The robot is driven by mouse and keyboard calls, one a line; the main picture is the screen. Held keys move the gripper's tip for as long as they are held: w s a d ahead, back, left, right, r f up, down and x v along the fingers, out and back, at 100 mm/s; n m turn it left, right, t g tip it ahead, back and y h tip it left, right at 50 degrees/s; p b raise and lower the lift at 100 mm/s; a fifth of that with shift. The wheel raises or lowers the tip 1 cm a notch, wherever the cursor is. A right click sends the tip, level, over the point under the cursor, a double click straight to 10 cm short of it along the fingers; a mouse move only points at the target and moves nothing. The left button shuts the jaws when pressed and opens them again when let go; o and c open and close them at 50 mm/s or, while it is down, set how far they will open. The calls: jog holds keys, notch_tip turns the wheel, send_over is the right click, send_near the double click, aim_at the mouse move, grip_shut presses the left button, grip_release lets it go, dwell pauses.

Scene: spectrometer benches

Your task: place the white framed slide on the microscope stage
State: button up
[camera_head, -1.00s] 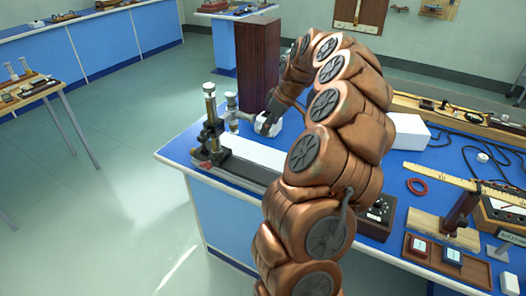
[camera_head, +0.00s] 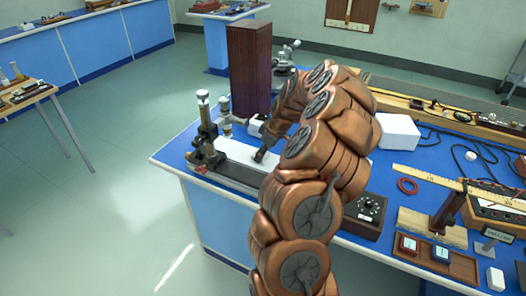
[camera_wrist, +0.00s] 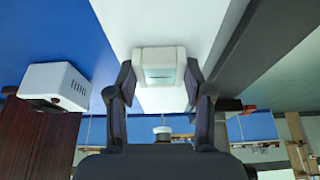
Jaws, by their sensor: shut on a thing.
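The white framed slide (camera_wrist: 158,62), with a pale greenish window, is between the two dark fingers of my gripper (camera_wrist: 160,82) in the wrist view. My gripper is shut on it. In the head view my gripper (camera_head: 261,155) is low over the long white stage strip (camera_head: 236,152) of the microscope (camera_head: 207,133), right of its upright column. The slide cannot be made out there. The white strip (camera_wrist: 150,20) lies behind the slide in the wrist view. I cannot tell whether the slide touches it.
A small white box (camera_wrist: 58,82) and a tall dark wooden block (camera_head: 249,68) stand behind the strip. A wooden tray (camera_head: 430,262) holds red and blue framed slides. The bench's left edge is close to the microscope.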

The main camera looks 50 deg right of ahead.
jog(key=shift+f, duration=0.2)
jog(key=o, duration=1.2)
jog(key=shift+r, duration=0.1)
jog(key=shift+o, duration=0.2)
jog(key=shift+r, duration=0.2)
jog(key=b+v, duration=0.2)
jog(key=v, duration=1)
jog(key=shift+b, duration=0.4)
